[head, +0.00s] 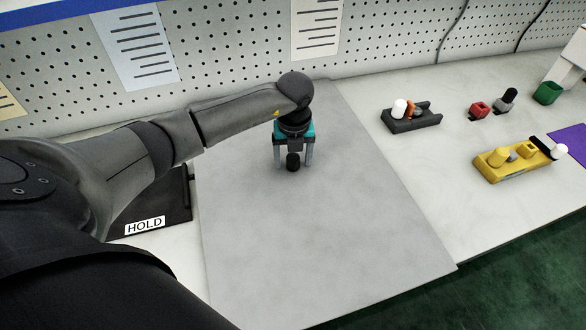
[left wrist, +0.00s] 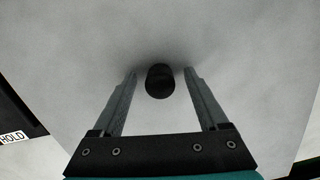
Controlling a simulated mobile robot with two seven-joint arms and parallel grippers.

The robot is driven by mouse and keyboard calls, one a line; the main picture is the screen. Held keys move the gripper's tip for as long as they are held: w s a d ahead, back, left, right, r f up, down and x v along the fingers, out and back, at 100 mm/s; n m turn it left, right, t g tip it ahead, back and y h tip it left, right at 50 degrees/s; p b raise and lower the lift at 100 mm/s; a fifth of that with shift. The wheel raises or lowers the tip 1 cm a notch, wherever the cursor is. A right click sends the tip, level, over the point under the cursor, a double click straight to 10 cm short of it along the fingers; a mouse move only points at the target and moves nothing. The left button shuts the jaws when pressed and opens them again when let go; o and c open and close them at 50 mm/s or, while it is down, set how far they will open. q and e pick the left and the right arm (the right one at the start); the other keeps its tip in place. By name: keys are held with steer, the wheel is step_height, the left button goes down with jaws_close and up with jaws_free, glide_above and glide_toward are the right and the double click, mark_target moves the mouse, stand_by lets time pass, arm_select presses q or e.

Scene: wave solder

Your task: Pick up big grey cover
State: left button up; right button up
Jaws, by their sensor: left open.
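The big grey cover (head: 330,240) lies as a wide flat grey panel on the workbench, and it fills most of the left wrist view (left wrist: 60,60). A black round knob (head: 293,163) stands on it and also shows in the left wrist view (left wrist: 159,82). My left gripper (head: 293,167) points down over the cover. Its two grey fingers are open, one on each side of the knob, with a gap on both sides in the left wrist view (left wrist: 160,74). Whether the fingertips touch the cover cannot be told. My right gripper is not in view.
A black tray (head: 180,210) labelled HOLD sits left of the cover, partly behind my arm. A pegboard (head: 220,50) stands behind.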

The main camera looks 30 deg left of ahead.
arm_select(q)
jaws_close()
stand_by(0.5)
steer(key=shift+r, duration=0.1)
